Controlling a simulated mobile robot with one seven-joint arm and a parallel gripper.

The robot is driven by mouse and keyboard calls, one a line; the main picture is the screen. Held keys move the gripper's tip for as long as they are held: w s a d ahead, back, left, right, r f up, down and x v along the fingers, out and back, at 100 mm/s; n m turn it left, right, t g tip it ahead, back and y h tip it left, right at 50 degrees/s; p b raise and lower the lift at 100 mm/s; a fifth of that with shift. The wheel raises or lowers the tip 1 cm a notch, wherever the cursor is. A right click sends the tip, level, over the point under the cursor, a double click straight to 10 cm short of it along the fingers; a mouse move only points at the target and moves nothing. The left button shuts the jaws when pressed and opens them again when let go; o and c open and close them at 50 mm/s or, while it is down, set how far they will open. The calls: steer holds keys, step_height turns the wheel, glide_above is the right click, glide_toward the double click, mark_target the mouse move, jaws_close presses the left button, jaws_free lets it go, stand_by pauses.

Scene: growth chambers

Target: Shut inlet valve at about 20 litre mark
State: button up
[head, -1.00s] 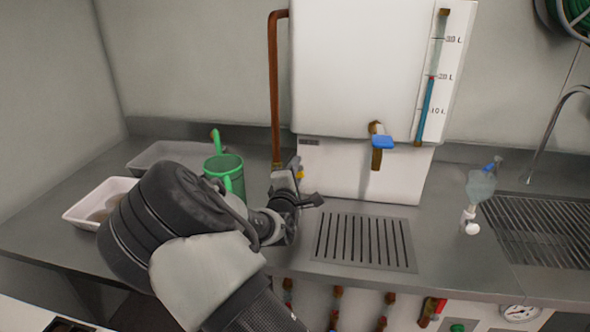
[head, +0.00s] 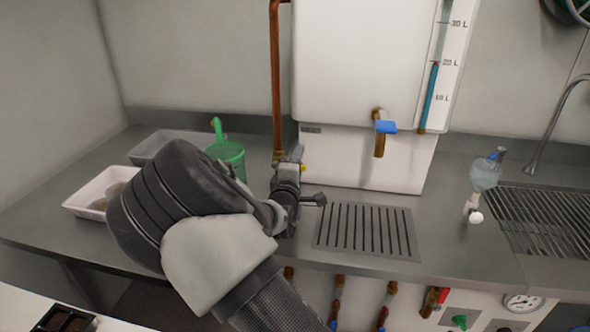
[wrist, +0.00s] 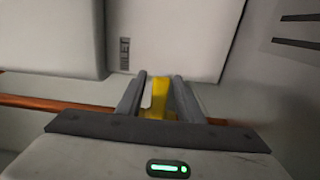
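The white tank (head: 370,60) stands against the back wall. Its sight gauge (head: 431,95) shows a blue column with its top at about the 20 L mark. A copper pipe (head: 275,80) runs down the tank's left side to the inlet. My gripper (head: 291,156) is at the tank's lower left, by the pipe's foot. A bit of the yellow inlet valve handle (head: 303,168) shows beside it. In the wrist view, the yellow handle (wrist: 160,97) lies between my two fingers (wrist: 158,82), which look apart, with a gap at the left. The valve body is mostly hidden.
A blue-handled outlet tap (head: 385,127) juts from the tank's front above a slotted drain (head: 365,230). A bottle (head: 485,175) stands near the sink at the right.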

steer(key=s+a+p, duration=0.2)
steer(key=s+a, duration=0.1)
steer(key=s, duration=1.4)
steer(key=shift+a, duration=0.15)
steer(key=shift+w, duration=0.1)
stand_by(0.3)
